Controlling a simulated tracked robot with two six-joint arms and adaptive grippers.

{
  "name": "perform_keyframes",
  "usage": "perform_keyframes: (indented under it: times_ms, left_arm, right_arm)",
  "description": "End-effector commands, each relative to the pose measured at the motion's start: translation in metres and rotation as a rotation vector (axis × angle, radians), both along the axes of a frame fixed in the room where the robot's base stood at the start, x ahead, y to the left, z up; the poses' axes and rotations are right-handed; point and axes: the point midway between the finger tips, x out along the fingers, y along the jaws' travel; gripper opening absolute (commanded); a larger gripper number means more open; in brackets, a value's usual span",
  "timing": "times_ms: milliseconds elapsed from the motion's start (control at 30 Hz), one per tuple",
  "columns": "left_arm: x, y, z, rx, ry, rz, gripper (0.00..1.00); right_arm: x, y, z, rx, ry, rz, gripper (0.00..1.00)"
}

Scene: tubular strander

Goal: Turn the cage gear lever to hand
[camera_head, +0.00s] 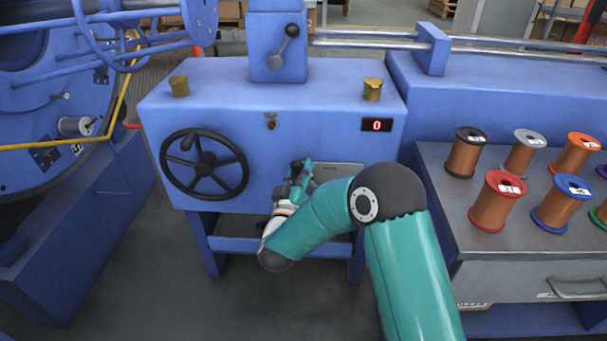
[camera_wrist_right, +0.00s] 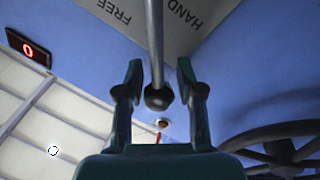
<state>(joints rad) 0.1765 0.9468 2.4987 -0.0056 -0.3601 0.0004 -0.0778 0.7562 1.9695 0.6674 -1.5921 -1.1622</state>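The cage gear lever shows in the right wrist view as a grey rod ending in a black ball knob (camera_wrist_right: 158,97). Its rod runs between the words FREE and HAND on a grey plate (camera_wrist_right: 192,30); its pivot is out of frame. My right gripper (camera_wrist_right: 160,88) is open, with a finger on each side of the knob and visible gaps to both. In the head view my right gripper (camera_head: 300,172) is at the front panel, over the left part of the plate (camera_head: 342,171), and hides most of the lever. My left gripper is not in view.
A black handwheel (camera_head: 205,164) is left of my right gripper. A red button (camera_head: 271,123) is above it, and a display (camera_head: 377,125) reading 0 is at upper right. Another lever (camera_head: 284,45) is on the upper block. Wire spools (camera_head: 497,201) stand on the right bench.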

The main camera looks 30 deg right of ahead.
Motion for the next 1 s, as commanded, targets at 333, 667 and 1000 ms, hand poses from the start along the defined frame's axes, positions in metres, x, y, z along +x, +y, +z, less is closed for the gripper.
perform_keyframes:
  times_ms: [333,667,1000]
  left_arm:
    - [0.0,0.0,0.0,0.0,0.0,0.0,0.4]
    - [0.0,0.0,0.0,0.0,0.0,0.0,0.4]
    - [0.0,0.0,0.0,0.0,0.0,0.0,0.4]
  right_arm:
    - [-0.006,0.003,-0.004,0.003,0.008,-0.003,0.37]
    - [-0.049,0.04,-0.011,0.001,0.009,0.0,0.37]
    - [-0.088,0.073,-0.017,0.001,0.006,-0.002,0.37]
